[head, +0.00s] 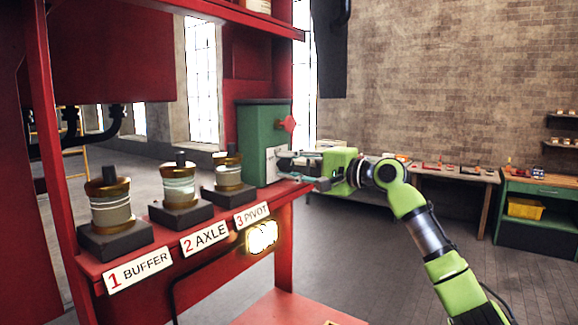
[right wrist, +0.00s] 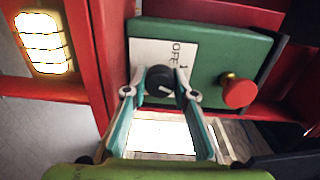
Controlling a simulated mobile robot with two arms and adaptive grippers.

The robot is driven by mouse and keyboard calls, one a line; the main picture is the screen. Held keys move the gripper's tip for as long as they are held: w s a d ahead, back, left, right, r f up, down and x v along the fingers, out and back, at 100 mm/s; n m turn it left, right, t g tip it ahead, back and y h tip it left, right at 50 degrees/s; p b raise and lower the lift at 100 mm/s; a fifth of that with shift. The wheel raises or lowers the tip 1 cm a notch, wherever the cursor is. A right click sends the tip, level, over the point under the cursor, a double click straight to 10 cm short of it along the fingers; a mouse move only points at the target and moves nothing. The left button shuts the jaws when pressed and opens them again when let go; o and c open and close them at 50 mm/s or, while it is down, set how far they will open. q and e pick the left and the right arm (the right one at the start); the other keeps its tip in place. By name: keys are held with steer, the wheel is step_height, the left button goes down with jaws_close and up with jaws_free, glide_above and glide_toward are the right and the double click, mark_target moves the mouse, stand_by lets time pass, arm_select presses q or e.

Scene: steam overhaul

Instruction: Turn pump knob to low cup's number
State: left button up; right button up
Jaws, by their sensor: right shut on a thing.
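The green pump box (head: 258,142) stands at the right end of the red shelf. In the right wrist view its white plate (right wrist: 150,55) reads OFF and 1, with the rest hidden. My right gripper (head: 284,164) is at the front of the box, shut on the black knob (right wrist: 158,78), one finger on each side. A pale mark shows on the knob's lower part. Three glass cups with brass caps stand in a row: cup 1 (head: 110,212), cup 2 (head: 179,190) and cup 3 (head: 228,176). Their fill levels are hard to tell. My left gripper is out of view.
Labels on the shelf edge read 1 BUFFER (head: 139,269), 2 AXLE (head: 205,238) and 3 PIVOT (head: 252,216). A red button (right wrist: 238,92) sticks out of the box beside the knob. A lit lamp (head: 261,237) hangs under the shelf. Benches stand along the brick wall.

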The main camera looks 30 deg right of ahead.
steer(key=o, duration=1.1)
steer(key=v, duration=1.2)
